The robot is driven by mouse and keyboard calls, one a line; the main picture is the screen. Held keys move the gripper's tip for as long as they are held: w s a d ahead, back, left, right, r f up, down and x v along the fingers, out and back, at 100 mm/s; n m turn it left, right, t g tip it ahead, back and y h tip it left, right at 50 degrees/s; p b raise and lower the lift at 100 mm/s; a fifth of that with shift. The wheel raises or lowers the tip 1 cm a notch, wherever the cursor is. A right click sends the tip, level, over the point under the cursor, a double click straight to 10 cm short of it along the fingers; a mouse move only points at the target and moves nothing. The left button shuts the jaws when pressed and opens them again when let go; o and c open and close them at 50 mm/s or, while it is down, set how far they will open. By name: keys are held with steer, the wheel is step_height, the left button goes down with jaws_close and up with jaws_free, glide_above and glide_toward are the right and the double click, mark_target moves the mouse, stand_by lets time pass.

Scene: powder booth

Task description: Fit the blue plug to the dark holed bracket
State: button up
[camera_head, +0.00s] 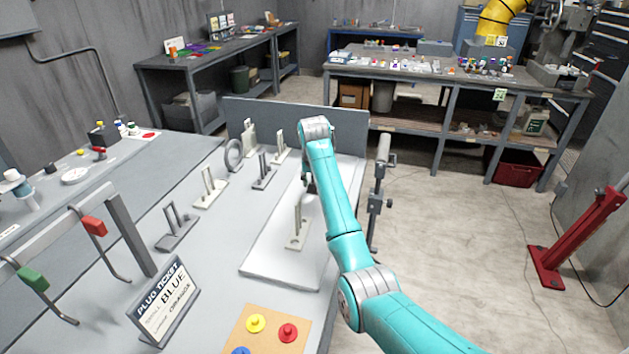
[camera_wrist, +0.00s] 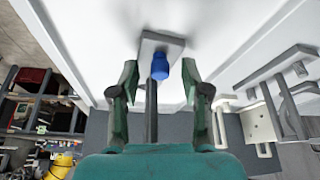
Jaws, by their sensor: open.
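In the wrist view the blue plug (camera_wrist: 160,67) shows between my fingers, in front of the grey base plate (camera_wrist: 162,43) of a bracket with a dark post (camera_wrist: 152,100). I cannot tell whether the plug is seated in a hole. My gripper (camera_wrist: 160,76) is open, its fingers apart on both sides of the plug. In the head view my gripper (camera_head: 308,186) is mostly hidden by my arm, above the white board (camera_head: 265,268). A pale upright bracket (camera_head: 298,238) stands on that board. The plug does not show there.
Dark brackets (camera_head: 177,228) (camera_head: 263,172) and a cream bracket (camera_head: 211,190) stand left of the board. A grey panel (camera_head: 345,130) closes the far edge.

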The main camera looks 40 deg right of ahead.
steer(key=shift+r, duration=0.1)
steer(key=v, duration=1.1)
steer(key=shift+s+a+r, duration=0.15)
steer(key=shift+a+r, duration=0.05)
steer(key=shift+r, duration=0.15)
